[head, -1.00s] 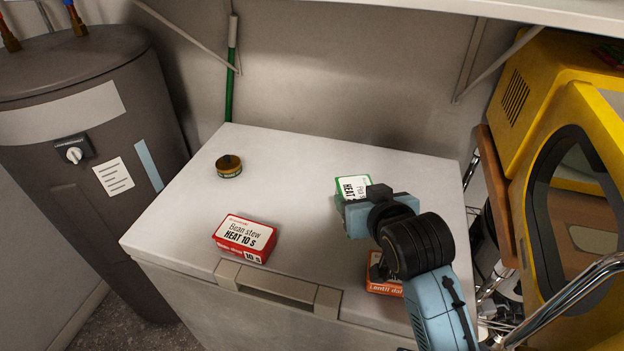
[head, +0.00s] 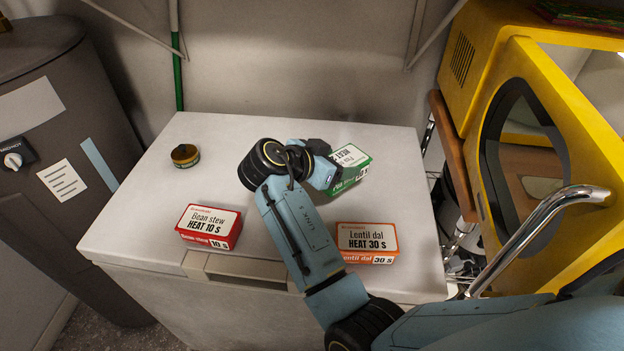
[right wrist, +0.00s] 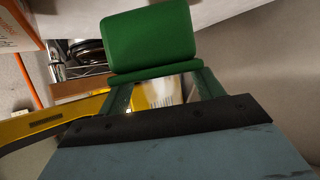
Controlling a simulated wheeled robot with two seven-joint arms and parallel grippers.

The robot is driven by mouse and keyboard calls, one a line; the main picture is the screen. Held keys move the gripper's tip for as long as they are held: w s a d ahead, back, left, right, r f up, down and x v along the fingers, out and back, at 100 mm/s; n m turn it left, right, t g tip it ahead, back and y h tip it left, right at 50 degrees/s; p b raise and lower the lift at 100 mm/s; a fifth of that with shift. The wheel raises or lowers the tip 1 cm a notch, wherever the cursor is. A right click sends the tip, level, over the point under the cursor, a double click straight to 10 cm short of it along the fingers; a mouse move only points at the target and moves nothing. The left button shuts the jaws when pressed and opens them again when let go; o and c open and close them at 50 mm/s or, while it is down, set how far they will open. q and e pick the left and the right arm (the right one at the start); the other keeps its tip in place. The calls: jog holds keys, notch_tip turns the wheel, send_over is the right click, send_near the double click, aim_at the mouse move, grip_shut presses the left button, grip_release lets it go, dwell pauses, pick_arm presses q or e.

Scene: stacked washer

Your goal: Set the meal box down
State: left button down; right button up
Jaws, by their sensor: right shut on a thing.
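A green meal box (head: 351,168) with a white label is at my right gripper (head: 328,172), over the right back part of the white chest top (head: 250,140). The gripper is shut on it from its left side and hides part of it. In the right wrist view, the green box (right wrist: 150,38) fills the upper middle, in front of the gripper. I cannot tell whether the box touches the chest top. My left gripper is not in view.
A red bean stew box (head: 210,226) and an orange lentil dal box (head: 367,241) lie near the chest's front edge. A small round tin (head: 185,155) stands at the back left. A yellow machine (head: 560,140) with an open door is at the right. The chest's middle left is clear.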

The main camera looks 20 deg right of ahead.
notch_tip(320, 180, down, 4)
jog(key=shift+r, duration=0.1)
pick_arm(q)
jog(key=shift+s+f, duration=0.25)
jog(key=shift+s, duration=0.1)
pick_arm(e)
jog(key=shift+f, duration=1.3)
pick_arm(q)
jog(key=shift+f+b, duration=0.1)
jog(key=shift+b, duration=0.2)
pick_arm(e)
jog(key=shift+f, duration=0.1)
jog(key=o, duration=1.5)
jog(key=shift+a+r, duration=0.2)
jog(key=p+v, duration=0.1)
jog(key=v, duration=0.4)
jog(key=shift+s+a+r+p, duration=0.15)
jog(key=shift+a+r+p, duration=0.05)
jog(key=shift+a+p, duration=0.1)
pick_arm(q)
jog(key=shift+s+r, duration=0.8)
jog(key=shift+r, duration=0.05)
pick_arm(e)
jog(key=shift+s+a+r, duration=0.2)
jog(key=shift+a+r, duration=0.1)
jog(key=shift+a, duration=0.3)
